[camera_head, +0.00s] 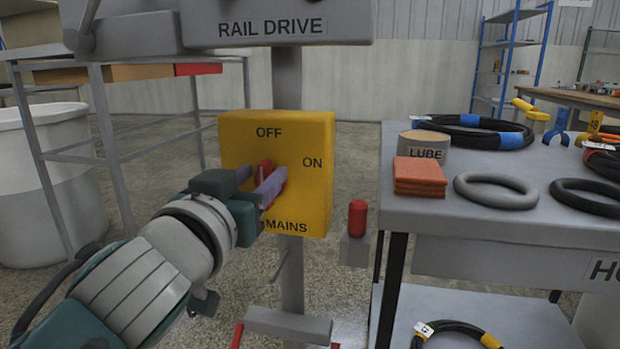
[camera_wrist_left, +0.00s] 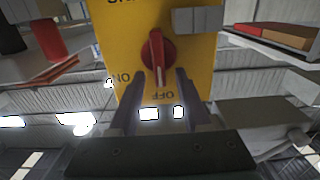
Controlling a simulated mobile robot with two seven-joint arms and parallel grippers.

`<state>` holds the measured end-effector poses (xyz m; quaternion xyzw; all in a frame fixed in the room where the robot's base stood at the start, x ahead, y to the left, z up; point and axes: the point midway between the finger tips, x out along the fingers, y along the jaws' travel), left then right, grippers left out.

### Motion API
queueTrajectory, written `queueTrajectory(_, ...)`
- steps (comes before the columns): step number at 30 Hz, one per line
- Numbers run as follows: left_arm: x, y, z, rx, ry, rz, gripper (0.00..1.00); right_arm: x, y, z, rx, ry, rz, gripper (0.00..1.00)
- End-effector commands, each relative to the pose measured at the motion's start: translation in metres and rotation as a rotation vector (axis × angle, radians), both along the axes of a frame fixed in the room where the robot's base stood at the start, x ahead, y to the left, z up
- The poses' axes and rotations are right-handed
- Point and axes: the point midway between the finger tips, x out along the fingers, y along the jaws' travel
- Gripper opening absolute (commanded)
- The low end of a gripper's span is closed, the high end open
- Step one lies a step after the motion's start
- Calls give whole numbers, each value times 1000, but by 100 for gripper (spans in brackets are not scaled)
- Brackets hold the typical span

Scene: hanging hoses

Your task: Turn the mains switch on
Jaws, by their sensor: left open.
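The mains switch is a yellow box (camera_head: 318,190) on a grey post, marked OFF at the top, ON at the right and MAINS below. Its red knob (camera_wrist_left: 156,48) shows in the left wrist view, where the box looks upside down. The knob's grip lies in line with OFF, its pale mark towards that word. My left gripper (camera_head: 257,182) is open in front of the box. Its two fingers (camera_wrist_left: 160,92) reach to either side of the knob's grip; I cannot tell whether they touch it. They partly hide the knob in the head view. My right gripper is not in view.
A grey RAIL DRIVE panel (camera_head: 275,28) sits above the box. A red-topped control (camera_head: 357,218) stands just right of it. A grey cart (camera_head: 470,235) at the right holds rings, orange pads and a LUBE tin. A shelf frame (camera_head: 110,130) and white bin (camera_head: 45,190) are left.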

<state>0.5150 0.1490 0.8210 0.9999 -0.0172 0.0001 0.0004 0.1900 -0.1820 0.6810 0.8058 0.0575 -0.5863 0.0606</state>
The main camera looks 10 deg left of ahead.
Motion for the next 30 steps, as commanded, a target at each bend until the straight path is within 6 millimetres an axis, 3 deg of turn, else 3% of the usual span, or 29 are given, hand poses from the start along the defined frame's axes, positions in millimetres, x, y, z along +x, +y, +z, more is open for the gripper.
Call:
queueTrajectory(3,0,0,0,0,0,0,48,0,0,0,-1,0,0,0)
queueTrajectory(16,0,0,0,1,0,0,0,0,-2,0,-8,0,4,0)
queueTrajectory(30,-1,0,0,5,1,0,0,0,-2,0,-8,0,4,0)
